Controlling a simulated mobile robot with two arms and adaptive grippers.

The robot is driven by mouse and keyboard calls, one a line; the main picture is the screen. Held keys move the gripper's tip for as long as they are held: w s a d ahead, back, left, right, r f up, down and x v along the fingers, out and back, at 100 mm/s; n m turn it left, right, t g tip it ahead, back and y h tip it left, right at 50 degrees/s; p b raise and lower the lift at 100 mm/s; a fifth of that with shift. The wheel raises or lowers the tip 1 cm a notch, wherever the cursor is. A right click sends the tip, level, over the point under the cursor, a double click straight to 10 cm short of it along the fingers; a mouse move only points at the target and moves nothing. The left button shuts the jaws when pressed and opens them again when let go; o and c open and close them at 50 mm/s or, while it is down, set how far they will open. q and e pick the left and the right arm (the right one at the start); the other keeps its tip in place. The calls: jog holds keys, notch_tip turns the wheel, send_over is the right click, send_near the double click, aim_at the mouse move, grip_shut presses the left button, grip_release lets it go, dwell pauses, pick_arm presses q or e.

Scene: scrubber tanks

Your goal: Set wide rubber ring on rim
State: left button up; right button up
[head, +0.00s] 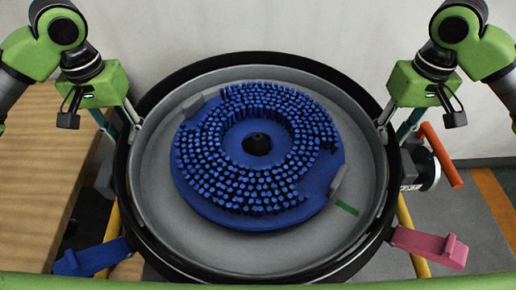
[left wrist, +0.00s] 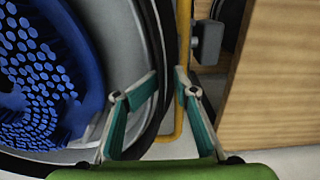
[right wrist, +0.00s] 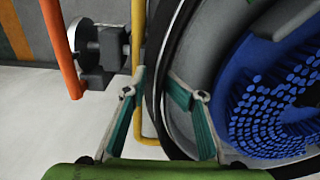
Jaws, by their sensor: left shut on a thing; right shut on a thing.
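The wide rubber ring (head: 258,57) is a black band that goes all around the upper edge of the round grey tank (head: 150,185). It looks about level. I cannot tell whether it is seated on the rim or held just above it. My left gripper (head: 134,126) is shut on the ring's left side; in the left wrist view its teal fingers (left wrist: 166,75) straddle the black band (left wrist: 170,55). My right gripper (head: 384,126) is shut on the right side; its fingers (right wrist: 158,74) straddle the band (right wrist: 153,100). The fingertips are partly hidden in the head view.
A blue bristled disc (head: 225,211) lies inside the tank. A blue pedal (head: 92,257) and a pink pedal (head: 430,245) stick out at the front. An orange handle (head: 440,155) stands at the right. A wooden surface (head: 45,170) is at the left, a wall behind.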

pick_arm(q)
jog(key=shift+s+a+f, duration=0.1)
jog(key=shift+s+a, duration=0.05)
jog(key=shift+a, duration=0.05)
pick_arm(e)
jog(key=shift+d+f, duration=0.15)
jog(key=shift+d, duration=0.05)
